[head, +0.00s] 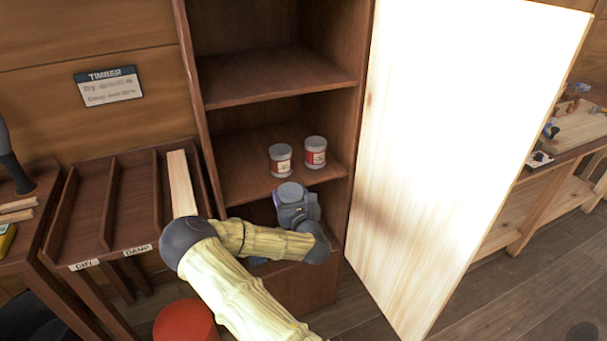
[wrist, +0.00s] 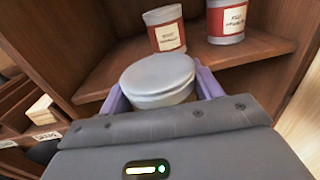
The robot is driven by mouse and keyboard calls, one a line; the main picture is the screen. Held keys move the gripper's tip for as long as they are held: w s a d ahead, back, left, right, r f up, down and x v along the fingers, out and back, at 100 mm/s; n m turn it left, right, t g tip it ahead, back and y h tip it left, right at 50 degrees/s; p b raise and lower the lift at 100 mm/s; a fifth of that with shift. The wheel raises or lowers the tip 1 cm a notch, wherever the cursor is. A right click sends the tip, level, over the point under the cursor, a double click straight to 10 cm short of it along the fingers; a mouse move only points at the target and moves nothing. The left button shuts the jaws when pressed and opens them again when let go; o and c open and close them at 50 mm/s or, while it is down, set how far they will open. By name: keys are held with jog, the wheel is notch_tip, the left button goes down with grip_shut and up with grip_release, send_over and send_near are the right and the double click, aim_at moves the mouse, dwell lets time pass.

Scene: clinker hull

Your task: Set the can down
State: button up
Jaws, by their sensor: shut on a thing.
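In the wrist view a can with a grey lid (wrist: 158,78) sits between the two lilac fingers of my gripper (wrist: 160,92), which is shut on it. The held can's lid also shows in the head view (head: 290,192), at the end of my arm in front of the open cabinet. It appears upright, with its lower part hidden by my gripper. Two more cans with red and white labels stand upright on the middle shelf, a left one (head: 280,160) and a right one (head: 315,152). The held can is in front of that shelf (head: 240,183); I cannot tell its exact height.
The cabinet's pale door (head: 450,150) stands open on the right. A wooden rack (head: 90,215) with DRY and DAMP labels is at the left, holding a pale board (head: 181,185). A red round object (head: 185,322) is low in front. The shelf has room left of the cans.

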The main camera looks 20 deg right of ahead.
jog(key=s+a+f+n+y+p, duration=0.15)
jog(key=s+a+f, duration=0.35)
jog(key=a+f, duration=0.5)
jog(key=s+r+p, duration=0.5)
jog(key=r+p, duration=0.1)
jog(key=p, duration=0.5)
jog(key=shift+r, duration=0.2)
jog(key=shift+s+m, duration=0.1)
jog(key=shift+m, duration=0.15)
jog(key=shift+s, duration=0.15)
